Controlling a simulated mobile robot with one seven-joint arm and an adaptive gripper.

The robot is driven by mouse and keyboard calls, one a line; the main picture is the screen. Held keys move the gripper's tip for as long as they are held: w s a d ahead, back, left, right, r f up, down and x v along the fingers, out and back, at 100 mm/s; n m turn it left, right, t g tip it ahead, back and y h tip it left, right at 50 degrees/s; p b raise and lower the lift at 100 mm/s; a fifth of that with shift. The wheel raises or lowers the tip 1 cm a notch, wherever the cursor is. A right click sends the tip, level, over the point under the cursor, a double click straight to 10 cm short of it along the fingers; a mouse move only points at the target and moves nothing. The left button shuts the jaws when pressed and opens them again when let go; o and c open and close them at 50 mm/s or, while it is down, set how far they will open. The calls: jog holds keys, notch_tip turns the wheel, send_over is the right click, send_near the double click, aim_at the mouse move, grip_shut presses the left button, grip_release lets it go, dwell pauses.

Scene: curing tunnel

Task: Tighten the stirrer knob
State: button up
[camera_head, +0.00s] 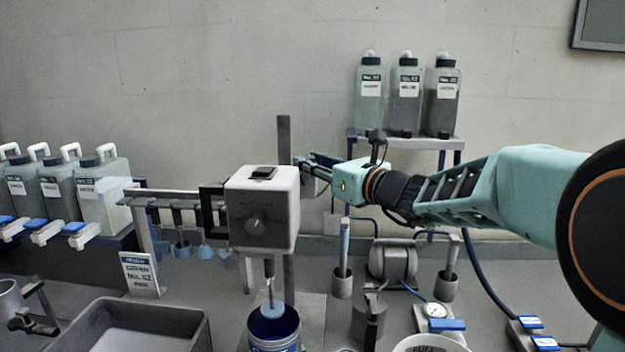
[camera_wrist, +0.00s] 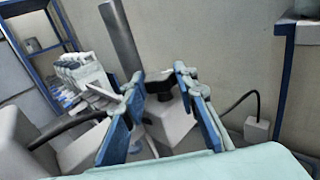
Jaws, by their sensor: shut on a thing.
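The stirrer (camera_head: 262,207) is a pale box with a grey front dial (camera_head: 255,223) and a black switch on top. It sits on an upright metal post (camera_head: 284,130), and its shaft hangs into a blue container (camera_head: 273,328). My gripper (camera_head: 303,163) reaches in from the right, beside the post and behind the box. In the wrist view, the blue fingers of my gripper (camera_wrist: 159,80) stand on either side of a black knob (camera_wrist: 158,86) near the post (camera_wrist: 121,38), shut on it. In the head view the knob is hidden.
A shelf with several bottles (camera_head: 405,95) stands behind my arm. A rail with hanging paddles and several jugs (camera_head: 100,195) are at left. A grey bin (camera_head: 130,325) is at the front left. A metal cylinder (camera_head: 392,258) and a gauge (camera_head: 435,310) stand below my arm.

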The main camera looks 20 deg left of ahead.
jog(key=shift+s+a+f+m+t+h+b, duration=0.15)
jog(key=shift+m+t+h+b, duration=0.75)
jog(key=shift+b, duration=1.75)
jog(key=shift+s+a+f+m+t+h+b, duration=0.15)
jog(key=shift+m+t+h+b, duration=0.7)
jog(key=shift+b, duration=1.75)
jog(key=shift+d+t+b, duration=0.1)
jog(key=shift+t+b, duration=0.15)
jog(key=shift+b, duration=0.35)
jog(key=shift+r+m+t+h+b, duration=0.15)
jog(key=shift+m+t+h+b, duration=0.25)
jog(key=shift+b, duration=0.8)
jog(key=shift+r+b, duration=0.25)
jog(key=shift+b, duration=0.25)
jog(key=o, duration=1.2)
jog(key=shift+c, duration=0.2)
